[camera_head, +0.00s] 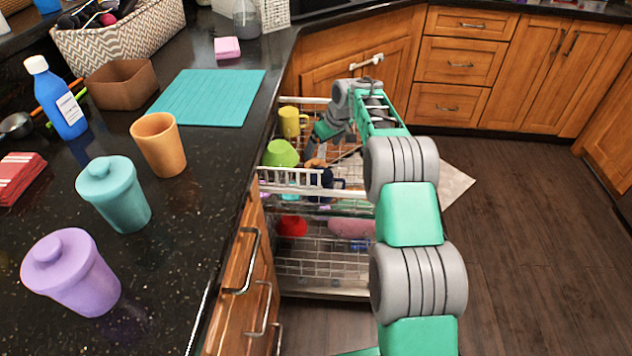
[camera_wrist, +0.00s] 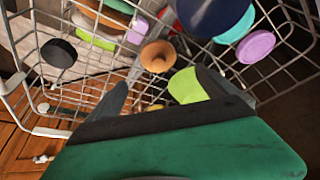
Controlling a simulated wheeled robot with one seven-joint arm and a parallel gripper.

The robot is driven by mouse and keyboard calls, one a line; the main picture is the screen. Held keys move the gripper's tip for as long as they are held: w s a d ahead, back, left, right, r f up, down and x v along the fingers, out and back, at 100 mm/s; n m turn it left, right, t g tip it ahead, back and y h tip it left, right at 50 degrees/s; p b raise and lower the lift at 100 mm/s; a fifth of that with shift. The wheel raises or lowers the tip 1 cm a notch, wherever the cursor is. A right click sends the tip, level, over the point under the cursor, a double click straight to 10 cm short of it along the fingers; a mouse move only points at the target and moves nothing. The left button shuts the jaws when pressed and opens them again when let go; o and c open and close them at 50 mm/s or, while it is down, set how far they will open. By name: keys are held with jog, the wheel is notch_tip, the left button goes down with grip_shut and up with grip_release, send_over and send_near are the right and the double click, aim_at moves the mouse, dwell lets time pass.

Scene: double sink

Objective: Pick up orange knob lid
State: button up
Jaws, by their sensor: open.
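The orange knob lid (camera_wrist: 157,55) shows in the wrist view as a round orange disc with a small central knob, among the wires of the dishwasher's upper rack (camera_wrist: 85,72). In the head view, a small orange patch (camera_head: 315,163) beside the lime cup is probably this lid, partly hidden. My gripper (camera_wrist: 162,84) is open and empty, its dark fingers spread to either side just below the lid in the wrist view. In the head view my gripper (camera_head: 318,143) hangs over the upper rack, its tips hard to make out.
A lime green cup (camera_wrist: 187,85) is close by my right finger. A black disc (camera_wrist: 58,53), a purple lid (camera_wrist: 257,46) and a teal lid (camera_wrist: 235,28) lie around. A yellow mug (camera_head: 291,122) stands in the rack. The counter (camera_head: 180,220) borders the rack's left side.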

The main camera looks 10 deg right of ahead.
aim_at(316, 161)
jog(key=b+x, duration=0.1)
jog(key=x, duration=0.7)
jog(key=shift+d+f, duration=0.1)
jog(key=shift+d, duration=0.05)
jog(key=shift+w+f, duration=0.2)
jog(key=shift+f, duration=0.1)
jog(key=shift+c, duration=0.4)
jog(key=c, duration=1.3)
